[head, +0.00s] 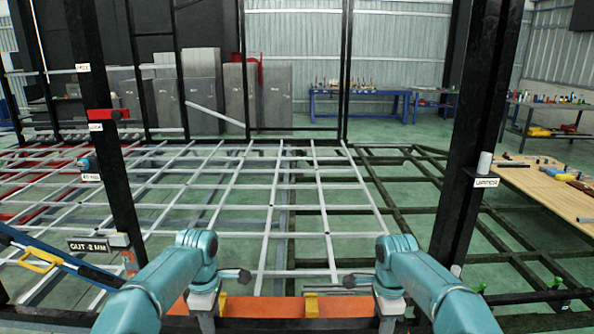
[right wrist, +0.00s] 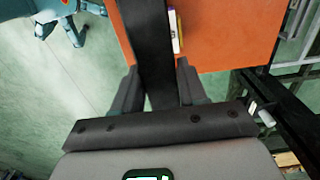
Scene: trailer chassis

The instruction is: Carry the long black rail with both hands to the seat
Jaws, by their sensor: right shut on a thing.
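The long black rail (right wrist: 148,35) runs between the two fingers of my right gripper (right wrist: 156,68) in the right wrist view, and they are shut on it. It passes over a flat orange surface (right wrist: 222,35). In the head view a dark strip along the bottom edge (head: 290,325), in front of the orange beam (head: 265,307), appears to be the rail. My left gripper (head: 206,322) is at the left end of the orange beam; its fingers are too hidden to show whether they hold the rail. I cannot make out the seat.
A pale grid frame (head: 270,215) lies ahead, with a dark chassis frame (head: 400,205) to its right. Black posts (head: 112,150) and (head: 470,170) stand left and right. A wooden bench (head: 545,185) with tools is at right. Yellow blocks (head: 311,305) sit on the orange beam.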

